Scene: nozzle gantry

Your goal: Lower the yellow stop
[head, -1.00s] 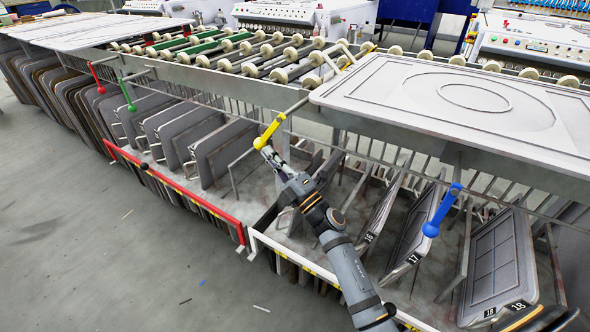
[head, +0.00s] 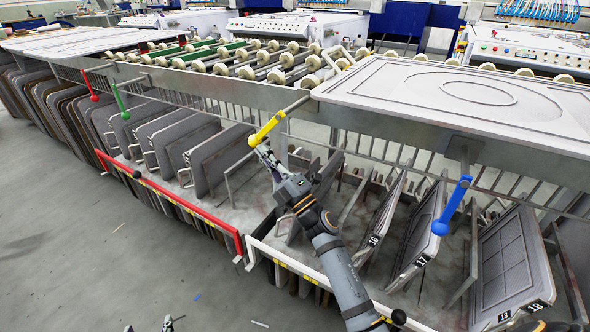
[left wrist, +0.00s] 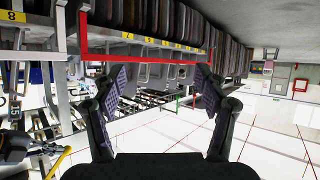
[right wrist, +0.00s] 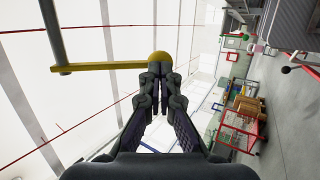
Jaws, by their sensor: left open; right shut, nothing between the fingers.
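The yellow stop (head: 266,128) is a lever with a ball end, hanging slantwise down to the left from a rod on the bench frame. My right gripper (head: 262,151) is shut and empty, its tips at the ball end. In the right wrist view the yellow stop (right wrist: 105,66) lies across the picture, its ball just beyond my shut fingertips (right wrist: 159,68); I cannot tell whether they touch. The yellow stop (left wrist: 57,162) also shows at the lower left of the left wrist view. My left gripper (head: 148,326) is open and empty at the bottom edge; its spread fingers (left wrist: 160,75) show in its wrist view.
A red stop (head: 90,84) and green stop (head: 121,102) hang to the left, a blue stop (head: 452,205) to the right. Below are racks of grey panels (head: 212,160) behind a red rail (head: 180,200) and a white rail (head: 300,265).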

